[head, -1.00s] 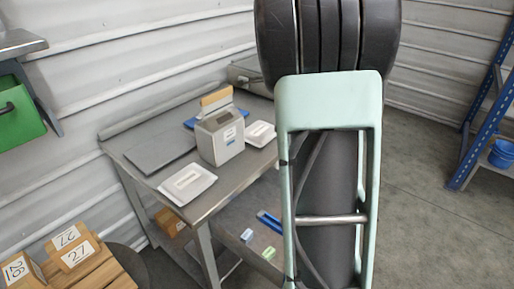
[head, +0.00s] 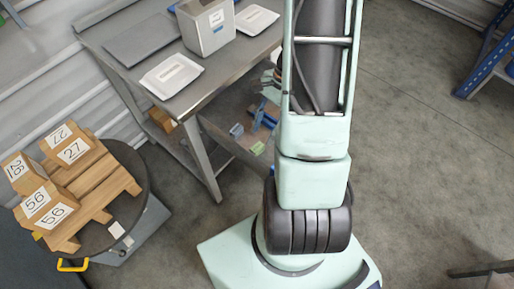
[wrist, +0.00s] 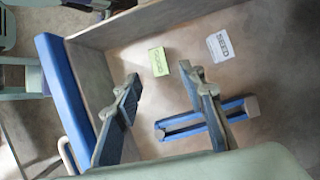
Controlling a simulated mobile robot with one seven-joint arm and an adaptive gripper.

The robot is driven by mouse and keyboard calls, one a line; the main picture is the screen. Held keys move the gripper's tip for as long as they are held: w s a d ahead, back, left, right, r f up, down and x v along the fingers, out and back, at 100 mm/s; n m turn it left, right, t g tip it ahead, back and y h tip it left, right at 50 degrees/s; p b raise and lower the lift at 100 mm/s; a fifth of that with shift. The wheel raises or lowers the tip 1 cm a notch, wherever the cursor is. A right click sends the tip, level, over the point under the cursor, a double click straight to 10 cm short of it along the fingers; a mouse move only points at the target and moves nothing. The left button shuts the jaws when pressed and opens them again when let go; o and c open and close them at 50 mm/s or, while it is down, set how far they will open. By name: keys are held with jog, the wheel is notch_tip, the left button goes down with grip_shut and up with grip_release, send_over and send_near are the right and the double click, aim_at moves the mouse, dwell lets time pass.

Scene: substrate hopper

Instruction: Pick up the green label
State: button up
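The green label (wrist: 158,61) is a small green block with dark text on its pale face. In the wrist view it lies on a brown-grey surface, just beyond and between my fingertips. In the head view the green label (head: 257,148) sits on the lower shelf of the metal table, near its edge. My gripper (wrist: 161,74) is open, with its two dark fingers apart and nothing between them. A gap seems to separate the fingertips from the label. In the head view my gripper is mostly hidden behind my arm.
A white label (wrist: 220,46) lies right of the green one. A blue bar-shaped item (wrist: 205,118) lies beneath my right finger. A raised board with a blue edge (wrist: 68,90) runs along the left. The tabletop (head: 210,80) overhangs the shelf.

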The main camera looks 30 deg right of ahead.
aim_at(259, 145)
jog(key=b+x, duration=0.1)
jog(key=x, duration=0.4)
jog(key=shift+f, duration=0.4)
jog(key=shift+c, duration=0.3)
jog(key=c, duration=0.8)
